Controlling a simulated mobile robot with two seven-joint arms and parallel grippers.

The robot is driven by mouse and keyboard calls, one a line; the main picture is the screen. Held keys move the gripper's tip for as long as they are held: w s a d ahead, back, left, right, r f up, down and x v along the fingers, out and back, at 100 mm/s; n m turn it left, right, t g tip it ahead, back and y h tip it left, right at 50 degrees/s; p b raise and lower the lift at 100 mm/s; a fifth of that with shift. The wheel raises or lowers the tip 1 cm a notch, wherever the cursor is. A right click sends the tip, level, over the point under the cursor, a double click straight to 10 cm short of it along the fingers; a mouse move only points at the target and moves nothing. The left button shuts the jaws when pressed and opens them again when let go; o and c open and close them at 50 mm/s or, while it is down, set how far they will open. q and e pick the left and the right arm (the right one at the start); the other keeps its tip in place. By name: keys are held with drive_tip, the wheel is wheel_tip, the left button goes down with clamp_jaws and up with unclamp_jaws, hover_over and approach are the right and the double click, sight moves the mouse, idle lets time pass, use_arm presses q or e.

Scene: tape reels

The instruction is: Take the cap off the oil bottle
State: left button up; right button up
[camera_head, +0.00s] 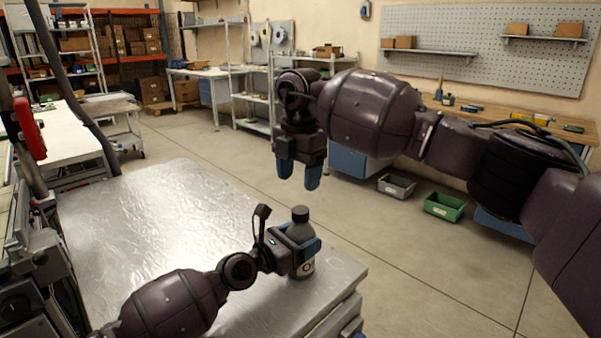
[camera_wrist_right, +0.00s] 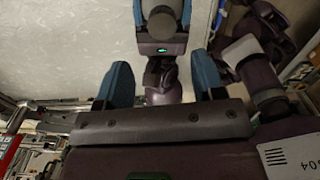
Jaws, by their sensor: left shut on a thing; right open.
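The oil bottle (camera_head: 302,268) is dark with a pale label and stands upright at the right corner of the metal table. Its dark cap (camera_head: 300,213) is on top; it also shows from above in the right wrist view (camera_wrist_right: 164,22). My left gripper (camera_head: 304,242) is shut around the bottle below the cap, its blue fingers on either side. My right gripper (camera_head: 298,184) is open and empty, above and beyond the bottle in the head view, fingers pointing down. In the right wrist view its fingertips (camera_wrist_right: 163,78) are apart, with the cap ahead of them near the top edge.
The shiny metal table (camera_head: 165,215) is otherwise clear. Its right edge lies close to the bottle. On the floor beyond are a grey bin (camera_head: 397,186) and a green bin (camera_head: 444,207). A workbench (camera_head: 500,115) and shelves stand at the back.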

sight(300, 210)
drive_tip(key=m, duration=0.4)
drive_tip(key=shift+d+r+m, duration=0.1)
drive_tip(key=shift+m, duration=0.2)
drive_tip(key=m, duration=0.5)
drive_tip(key=shift+d, duration=0.1)
drive_tip(key=shift+f, duration=4.05)
